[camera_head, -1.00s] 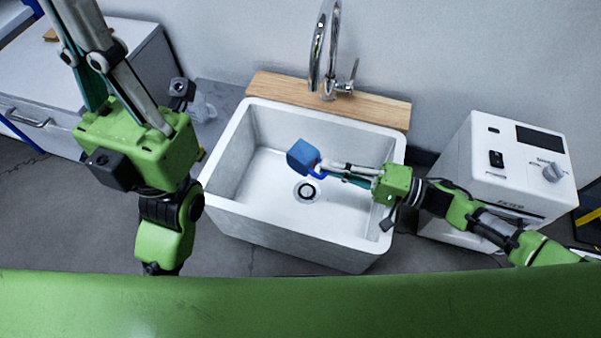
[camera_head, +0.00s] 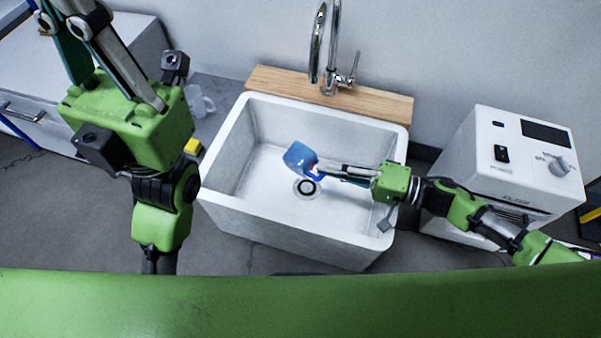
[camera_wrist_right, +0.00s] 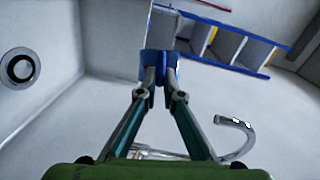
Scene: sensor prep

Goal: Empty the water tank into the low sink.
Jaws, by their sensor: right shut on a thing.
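The blue water tank (camera_head: 299,156) hangs tilted inside the white low sink (camera_head: 290,241), above and just beyond the drain. My right gripper (camera_head: 322,171) reaches over the sink's right wall and is shut on the tank's blue handle. The right wrist view shows the blue handle (camera_wrist_right: 158,64) between the fingertips, with a pale part of the tank (camera_wrist_right: 163,25) beyond it. I cannot tell whether water is running out. My left gripper (camera_head: 75,20) is raised left of the sink, away from the tank; its fingertips are cut off by the picture's top edge.
A chrome faucet (camera_head: 330,60) rises from the wooden board (camera_head: 370,103) behind the sink. A white machine (camera_head: 500,165) stands to the right. A clear jug (camera_head: 201,103) stands left of the sink. A white cabinet (camera_head: 40,100) is at far left. A blue ladder (camera_wrist_right: 243,50) shows in the wrist view.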

